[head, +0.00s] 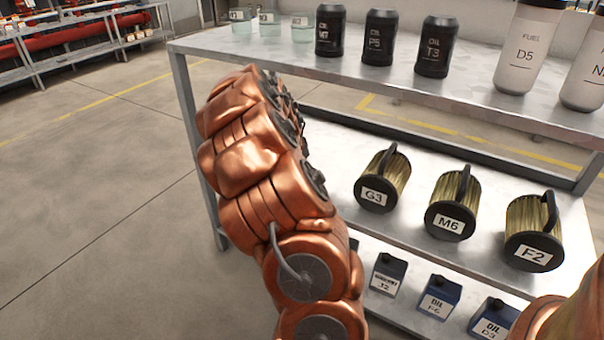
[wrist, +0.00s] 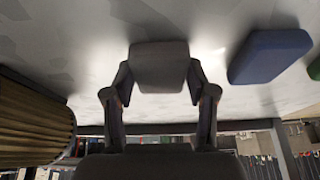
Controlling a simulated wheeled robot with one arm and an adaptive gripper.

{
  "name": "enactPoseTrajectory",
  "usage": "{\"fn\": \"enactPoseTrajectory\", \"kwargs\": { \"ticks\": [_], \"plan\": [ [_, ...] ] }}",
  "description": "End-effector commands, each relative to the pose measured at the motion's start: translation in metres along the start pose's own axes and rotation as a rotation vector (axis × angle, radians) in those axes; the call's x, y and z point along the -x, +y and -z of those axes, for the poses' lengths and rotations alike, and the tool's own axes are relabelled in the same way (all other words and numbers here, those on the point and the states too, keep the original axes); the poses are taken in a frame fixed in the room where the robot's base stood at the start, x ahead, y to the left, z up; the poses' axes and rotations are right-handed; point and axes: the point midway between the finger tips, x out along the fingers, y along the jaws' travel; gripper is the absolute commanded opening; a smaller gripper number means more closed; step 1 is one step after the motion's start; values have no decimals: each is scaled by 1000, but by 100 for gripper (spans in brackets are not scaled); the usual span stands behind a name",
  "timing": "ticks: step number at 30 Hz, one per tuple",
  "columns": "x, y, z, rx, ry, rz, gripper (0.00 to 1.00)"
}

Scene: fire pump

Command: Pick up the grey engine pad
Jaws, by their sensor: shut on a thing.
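The grey engine pad (wrist: 159,62) is a dark grey block with rounded corners, in the upper middle of the wrist view. My gripper (wrist: 160,87) is shut on it, with one finger at each side of the block. The pad is against the pale shelf surface in the picture; I cannot tell whether it touches the shelf. In the head view, my copper-coloured arm hides the pad and the gripper's fingers.
A blue pad (wrist: 270,54) and a green pad (wrist: 312,54) lie right of the grey one. A pleated filter (wrist: 30,120) is close on the left. In the head view, filters (head: 453,205) stand on the middle shelf, below black oil bottles (head: 379,38) on the top shelf (head: 300,70).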

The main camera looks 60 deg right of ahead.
Motion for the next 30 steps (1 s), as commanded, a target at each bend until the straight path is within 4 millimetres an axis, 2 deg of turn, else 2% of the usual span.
{"fn": "enactPoseTrajectory", "kwargs": {
  "ticks": [3,8,24,30],
  "plan": [
    [13,-1,4,0,1,2,27],
    [19,0,-15,2,-2,-2,27],
    [58,0,-110,4,0,-1,27],
    [69,0,-138,3,0,0,27]
  ]
}}
